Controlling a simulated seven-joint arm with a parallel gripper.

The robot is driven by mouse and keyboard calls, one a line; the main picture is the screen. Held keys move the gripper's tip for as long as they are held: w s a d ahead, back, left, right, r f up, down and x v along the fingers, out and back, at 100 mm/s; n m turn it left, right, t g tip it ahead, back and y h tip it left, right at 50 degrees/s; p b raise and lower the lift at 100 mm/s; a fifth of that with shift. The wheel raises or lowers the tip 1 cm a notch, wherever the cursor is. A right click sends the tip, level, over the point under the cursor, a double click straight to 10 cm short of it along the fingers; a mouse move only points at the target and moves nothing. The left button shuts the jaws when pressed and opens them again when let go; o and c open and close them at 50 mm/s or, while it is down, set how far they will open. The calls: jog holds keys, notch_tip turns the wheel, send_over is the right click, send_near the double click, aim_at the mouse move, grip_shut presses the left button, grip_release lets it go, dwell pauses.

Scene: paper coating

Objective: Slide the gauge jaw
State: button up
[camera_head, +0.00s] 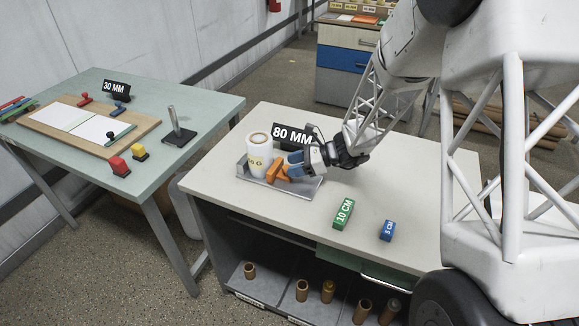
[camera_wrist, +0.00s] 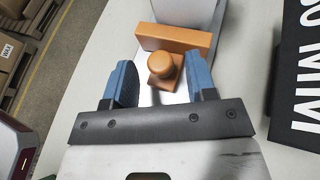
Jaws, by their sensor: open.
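The gauge jaw (camera_head: 278,174) is an orange block on a grey metal gauge base (camera_head: 309,191) on the near table. In the wrist view the jaw (camera_wrist: 172,39) shows as an orange plate with a round knob (camera_wrist: 162,65) on my side. My gripper (camera_head: 292,161) is open, its blue fingers one on each side of the knob. In the wrist view a gap shows between the gripper (camera_wrist: 161,80) fingers and the knob. A white roll (camera_head: 259,158) stands upright on the base at the jaw's far side. Whether jaw and roll touch is unclear.
A black "80 MM" sign (camera_head: 293,136) stands just behind the gauge. A green "10 CM" block (camera_head: 343,213) and a blue block (camera_head: 387,230) lie toward the front right. The right part of the tabletop (camera_head: 420,180) is clear. Another table (camera_head: 205,104) stands at left.

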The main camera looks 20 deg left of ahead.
jog(key=shift+x, duration=0.85)
jog(key=shift+c, duration=0.4)
jog(key=shift+d, duration=0.1)
grip_shut()
